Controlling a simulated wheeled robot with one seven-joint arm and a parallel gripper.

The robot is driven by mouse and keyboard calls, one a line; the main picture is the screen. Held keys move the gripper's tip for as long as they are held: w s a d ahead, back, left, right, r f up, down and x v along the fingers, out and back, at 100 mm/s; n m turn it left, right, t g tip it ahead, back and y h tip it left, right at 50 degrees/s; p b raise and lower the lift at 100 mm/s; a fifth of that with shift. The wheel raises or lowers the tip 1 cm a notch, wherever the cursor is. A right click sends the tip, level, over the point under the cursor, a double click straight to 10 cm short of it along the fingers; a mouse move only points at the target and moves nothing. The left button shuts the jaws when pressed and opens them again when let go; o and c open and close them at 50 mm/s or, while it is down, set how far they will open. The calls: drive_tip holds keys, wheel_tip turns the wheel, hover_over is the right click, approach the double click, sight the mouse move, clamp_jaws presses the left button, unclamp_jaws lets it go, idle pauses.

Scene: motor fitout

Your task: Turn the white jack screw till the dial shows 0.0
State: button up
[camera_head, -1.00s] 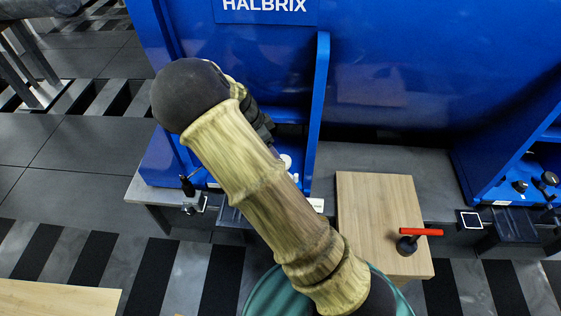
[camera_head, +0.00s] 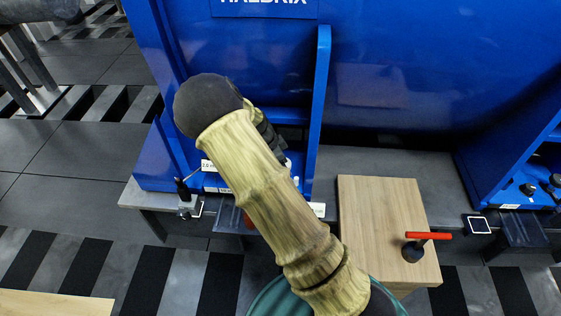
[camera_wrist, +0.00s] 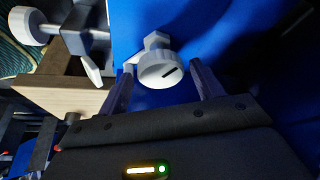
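A white jack screw with a round knob (camera_wrist: 157,70) shows in the wrist view in front of a blue surface; a dark slot marks the knob's face. My gripper (camera_wrist: 161,66) is open, with one finger to the left of the knob and one to the right. Gaps show between knob and fingers, so it is not gripped. In the head view my arm hides the gripper and most of that spot. A small white tag (camera_head: 207,165) there seems to read 2.0; I cannot tell whether it is the dial's reading.
A blue station (camera_head: 225,60) with side walls stands around the work spot. In the wrist view another white knob (camera_wrist: 22,24) on a shaft lies at upper left. A wooden board (camera_head: 375,215) carries a red-handled tool (camera_head: 427,236). A dark upright tool (camera_head: 182,189) stands at left.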

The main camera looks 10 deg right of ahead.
drive_tip(key=c, duration=0.8)
drive_tip(key=shift+o, duration=0.2)
drive_tip(key=shift+a+r+n+p, duration=0.1)
drive_tip(key=shift+n+p, duration=0.35)
drive_tip(key=shift+n, duration=0.05)
drive_tip(key=shift+n+t+p, duration=0.5)
drive_tip(key=shift+n+p, duration=0.3)
drive_tip(key=n+t+y+p, duration=0.1)
drive_tip(key=n+p, duration=0.1)
drive_tip(key=n, duration=0.2)
drive_tip(key=shift+s+p, duration=0.15)
drive_tip(key=shift+p, duration=0.25)
drive_tip(key=n, duration=0.1)
drive_tip(key=n+t+y+p, duration=0.1)
drive_tip(key=n, duration=0.1)
drive_tip(key=n+p, duration=0.1)
drive_tip(key=shift+s+d+n+y, duration=0.1)
drive_tip(key=shift+d+n+y, duration=0.15)
drive_tip(key=shift+n+y, duration=0.15)
drive_tip(key=shift+n+t+y+p, duration=0.5)
drive_tip(key=shift+n+p, duration=0.1)
drive_tip(key=shift+n, duration=0.9)
